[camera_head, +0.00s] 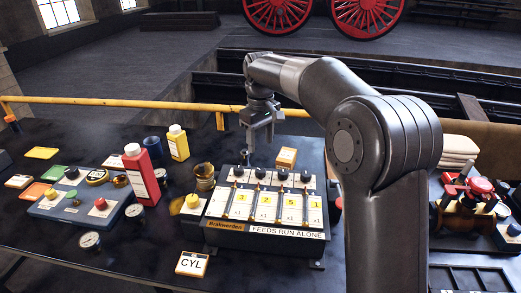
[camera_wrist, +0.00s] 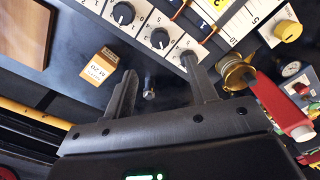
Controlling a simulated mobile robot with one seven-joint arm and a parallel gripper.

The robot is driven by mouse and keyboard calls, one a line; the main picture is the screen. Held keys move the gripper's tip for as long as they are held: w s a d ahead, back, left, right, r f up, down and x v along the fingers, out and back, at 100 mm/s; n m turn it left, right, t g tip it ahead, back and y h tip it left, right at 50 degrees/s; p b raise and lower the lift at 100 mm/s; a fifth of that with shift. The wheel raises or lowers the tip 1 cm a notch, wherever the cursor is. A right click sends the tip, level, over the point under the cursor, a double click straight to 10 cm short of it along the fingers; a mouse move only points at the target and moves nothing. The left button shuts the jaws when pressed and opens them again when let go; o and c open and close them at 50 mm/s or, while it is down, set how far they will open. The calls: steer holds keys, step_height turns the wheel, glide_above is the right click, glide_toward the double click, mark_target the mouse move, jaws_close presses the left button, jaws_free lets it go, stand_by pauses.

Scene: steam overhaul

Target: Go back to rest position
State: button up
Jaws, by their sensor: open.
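My gripper (camera_head: 260,146) hangs from my arm, pointing down, above the back edge of a panel box (camera_head: 217,237) with numbered white strips and black knobs. In the wrist view its two fingers (camera_wrist: 159,66) are spread apart with nothing held between them. A small metal peg (camera_wrist: 149,86) shows below, in the gap between the fingers. It seems to stand on the dark table behind the panel, apart from the fingers.
A small orange-and-white block (camera_head: 286,158) is right of the gripper. A brass cup (camera_head: 204,178), red bottle (camera_head: 141,175) and yellow bottle (camera_head: 178,143) stand left. A yellow rail (camera_head: 110,102) runs behind the table. A red-handled valve (camera_head: 478,188) is at right.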

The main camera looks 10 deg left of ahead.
steer(key=shift+r, duration=0.15)
steer(key=s+d+r+m+t, duration=0.2)
steer(key=s+d+r+m, duration=0.1)
steer(key=s+d, duration=0.5)
steer(key=s+d+r+m+t, duration=0.1)
steer(key=s+d+r+m, duration=0.1)
steer(key=s+d+r, duration=0.4)
steer(key=s+d+f+m+t, duration=0.1)
steer(key=s+d+f, duration=0.3)
steer(key=s, duration=0.5)
steer(key=s+d+f+m+t, duration=0.1)
steer(key=s+d+f+m, duration=0.3)
steer(key=s, duration=0.5)
steer(key=shift+s+d+f+t, duration=0.3)
steer(key=shift+d+f, duration=0.2)
steer(key=shift+d, duration=0.75)
steer(key=shift+w+r, duration=0.1)
stand_by(0.4)
